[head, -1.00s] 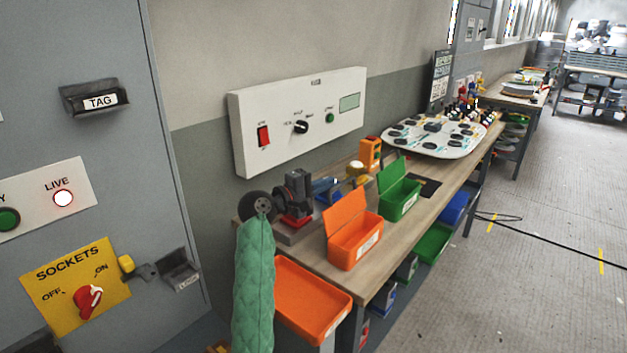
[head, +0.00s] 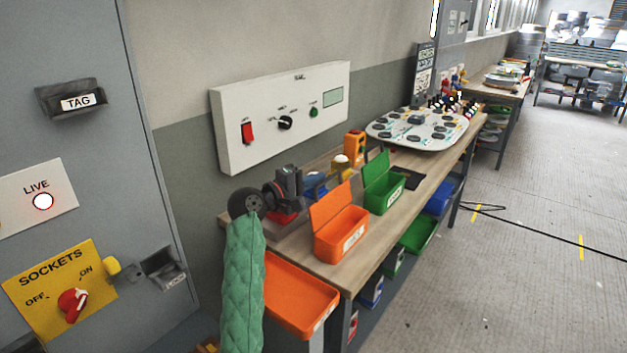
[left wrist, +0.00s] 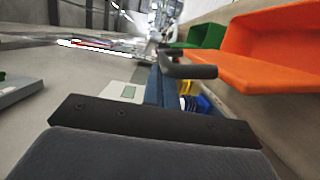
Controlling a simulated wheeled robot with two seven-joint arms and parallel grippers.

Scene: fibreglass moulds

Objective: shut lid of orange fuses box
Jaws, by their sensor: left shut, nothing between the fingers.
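The orange box (head: 342,240) stands on the near part of the workbench. Its lid (head: 331,204) is open and stands up at the back, leaning towards the wall side. A white label is on the box front, too small to read. My left gripper (head: 292,183) appears as a dark shape behind and left of the box, apart from the lid as far as I can tell. In the left wrist view its dark fingers (left wrist: 190,71) are shut and empty, with the orange box (left wrist: 280,50) close on the right. My right gripper is in neither view.
A green open box (head: 388,197) stands just beyond the orange one. An orange tray (head: 303,292) hangs at the bench end. A wall panel (head: 280,115) is behind the bench (head: 395,235). A board of dark parts (head: 415,130) lies further along. Floor at the right is mostly clear.

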